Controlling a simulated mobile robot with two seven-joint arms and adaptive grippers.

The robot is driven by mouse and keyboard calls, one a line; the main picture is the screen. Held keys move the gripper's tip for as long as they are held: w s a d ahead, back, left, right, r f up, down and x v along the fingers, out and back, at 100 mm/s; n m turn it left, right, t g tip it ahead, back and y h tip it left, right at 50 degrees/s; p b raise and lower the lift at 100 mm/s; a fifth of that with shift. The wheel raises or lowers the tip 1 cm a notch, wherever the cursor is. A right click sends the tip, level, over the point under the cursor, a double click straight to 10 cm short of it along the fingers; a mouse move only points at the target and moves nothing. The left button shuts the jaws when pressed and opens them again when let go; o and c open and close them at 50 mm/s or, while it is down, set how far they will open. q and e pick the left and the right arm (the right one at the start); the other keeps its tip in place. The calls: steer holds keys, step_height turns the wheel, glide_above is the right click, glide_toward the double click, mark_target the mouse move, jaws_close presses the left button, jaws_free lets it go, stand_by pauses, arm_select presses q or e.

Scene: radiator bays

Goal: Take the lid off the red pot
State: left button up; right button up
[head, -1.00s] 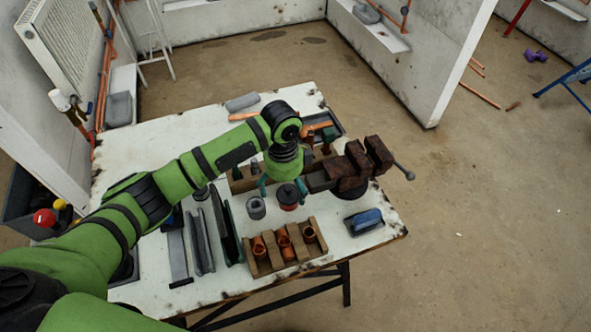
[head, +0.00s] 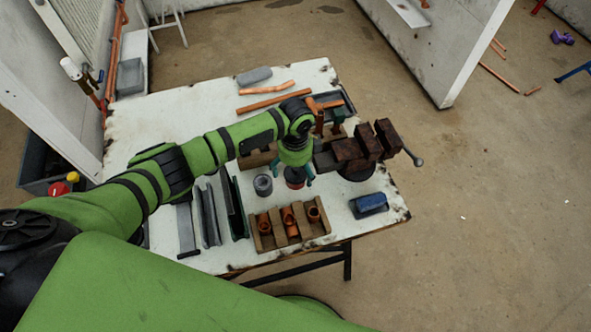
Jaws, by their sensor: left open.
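The red pot (head: 295,184) stands on the white workbench (head: 200,115), right of a grey pot (head: 263,185). Its dark top lies under my gripper and is partly hidden, so I cannot make out the lid clearly. My left gripper (head: 293,176) points down over the red pot. Its teal fingers are open, one on each side of the pot's top; I cannot tell whether they touch it. My right gripper is out of view.
A wooden rack (head: 290,235) with copper fittings stands in front of the pots. A rusty vise (head: 358,150) is close on the right. A blue object (head: 369,205) lies at the right edge. Metal channels (head: 208,215) lie left. The back left of the bench is clear.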

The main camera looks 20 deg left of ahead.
arm_select(q)
steer(key=c, duration=0.9)
steer(key=shift+r, duration=0.1)
